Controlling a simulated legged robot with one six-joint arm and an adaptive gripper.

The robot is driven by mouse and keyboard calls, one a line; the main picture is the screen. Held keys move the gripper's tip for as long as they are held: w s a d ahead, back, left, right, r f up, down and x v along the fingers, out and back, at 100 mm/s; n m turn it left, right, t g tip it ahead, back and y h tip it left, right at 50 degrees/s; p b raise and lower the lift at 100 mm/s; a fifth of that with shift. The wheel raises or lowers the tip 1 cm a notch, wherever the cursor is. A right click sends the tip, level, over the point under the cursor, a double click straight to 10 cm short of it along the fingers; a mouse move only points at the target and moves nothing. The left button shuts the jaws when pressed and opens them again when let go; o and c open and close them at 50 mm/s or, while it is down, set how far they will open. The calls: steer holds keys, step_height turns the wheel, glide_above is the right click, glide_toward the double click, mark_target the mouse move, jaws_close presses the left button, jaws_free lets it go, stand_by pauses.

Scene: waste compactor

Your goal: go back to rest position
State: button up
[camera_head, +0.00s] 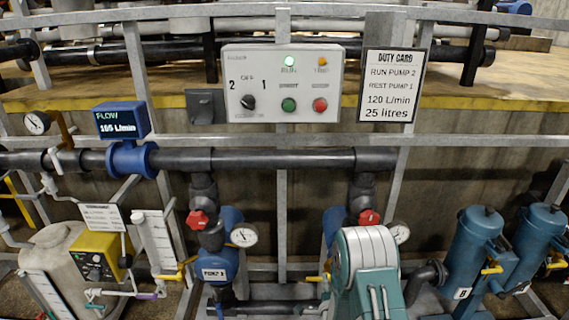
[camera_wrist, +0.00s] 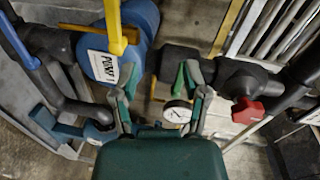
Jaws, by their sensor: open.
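In the wrist view my gripper (camera_wrist: 161,75) is open, with its two grey-green fingers spread apart. Nothing is held between them. A round white gauge (camera_wrist: 177,112) shows beyond the gap, near the right finger. In the head view my teal and white arm stands low, right of centre, in front of the pipework. The gripper's fingertips cannot be made out clearly there.
A grey control panel (camera_head: 283,83) has a lit green lamp, knob and buttons. Beside it hangs a duty card (camera_head: 390,85). A blue flow display (camera_head: 121,120) sits left. Red-handled valves (camera_head: 197,220), pipes and blue filter housings (camera_head: 477,250) crowd the lower area. Grey rails cross the scene.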

steer(key=s+r+n+g, duration=0.3)
steer(key=r+n, duration=0.1)
steer(key=r, duration=0.8)
steer(key=s+r+n+g, duration=0.2)
steer(key=r+n, duration=0.2)
steer(key=r, duration=0.7)
steer(key=s+d+r+n+g, duration=0.1)
steer(key=s+r+n+g, duration=0.2)
steer(key=s, duration=1.1)
steer(key=s+d+r+n+g, duration=0.1)
steer(key=s+r+n, duration=0.4)
steer(key=s, duration=1)
step_height(320, 180, up, 3)
steer(key=shift+s+f+g, duration=0.1)
steer(key=shift+s+g, duration=0.05)
steer(key=shift+g, duration=0.75)
